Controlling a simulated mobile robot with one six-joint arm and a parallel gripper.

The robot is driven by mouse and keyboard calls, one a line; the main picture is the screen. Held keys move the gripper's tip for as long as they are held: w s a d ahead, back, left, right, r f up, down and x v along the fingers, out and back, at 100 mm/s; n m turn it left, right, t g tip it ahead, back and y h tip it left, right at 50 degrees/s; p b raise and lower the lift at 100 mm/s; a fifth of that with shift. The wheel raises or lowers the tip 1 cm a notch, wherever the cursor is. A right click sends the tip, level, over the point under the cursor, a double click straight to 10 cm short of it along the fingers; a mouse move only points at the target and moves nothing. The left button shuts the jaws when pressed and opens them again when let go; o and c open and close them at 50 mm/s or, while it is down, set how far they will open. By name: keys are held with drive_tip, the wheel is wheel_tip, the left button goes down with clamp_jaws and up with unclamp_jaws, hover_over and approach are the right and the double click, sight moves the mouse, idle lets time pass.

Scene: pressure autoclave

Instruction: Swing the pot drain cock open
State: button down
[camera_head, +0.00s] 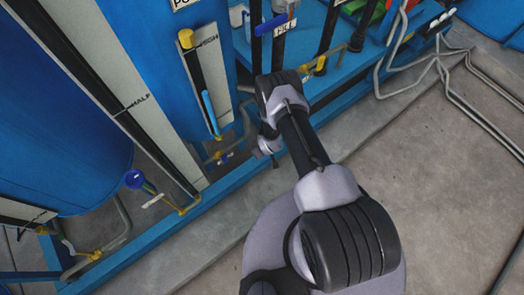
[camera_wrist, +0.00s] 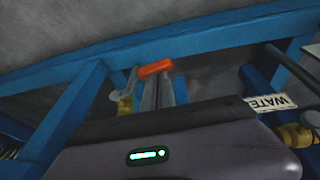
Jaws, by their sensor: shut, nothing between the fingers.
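In the wrist view an orange lever handle (camera_wrist: 155,68), which looks like the pot drain cock's, sits just beyond my fingertips. A grey metal arm and a brass fitting (camera_wrist: 125,104) show to its left, close to a blue frame post. My gripper (camera_wrist: 160,84) is shut and empty, its narrow grey fingers pointing at the handle. The fingertips look very close to the handle; I cannot tell whether they touch it.
A blue frame rail (camera_head: 165,240) runs along the floor. Blue tanks (camera_head: 60,130) stand at left, with a HIGH-marked gauge (camera_head: 200,80) and a blue-handled valve (camera_head: 135,180). A partly hidden WATE label (camera_wrist: 270,103) is at right in the wrist view.

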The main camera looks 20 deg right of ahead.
drive_tip(key=shift+f+b, duration=0.35)
drive_tip(key=shift+f, duration=0.2)
drive_tip(key=shift+a+f+b, duration=0.1)
drive_tip(key=shift+f+b, duration=0.7)
drive_tip(key=shift+f, duration=0.1)
drive_tip(key=shift+a+f+h+b, duration=0.1)
drive_tip(key=shift+f+h+b, duration=0.55)
drive_tip(key=shift+f, duration=0.2)
drive_tip(key=shift+w+d+f+b, duration=0.15)
drive_tip(key=shift+d+f+b, duration=0.1)
drive_tip(key=shift+f+b, duration=0.4)
drive_tip(key=w+d+f+b, duration=0.1)
drive_tip(key=d+f, duration=0.3)
drive_tip(key=f, duration=0.1)
drive_tip(key=shift+w+f+b, duration=0.15)
drive_tip(key=shift+w+b, duration=0.1)
drive_tip(key=shift+b, duration=0.1)
drive_tip(key=shift+d, duration=0.15)
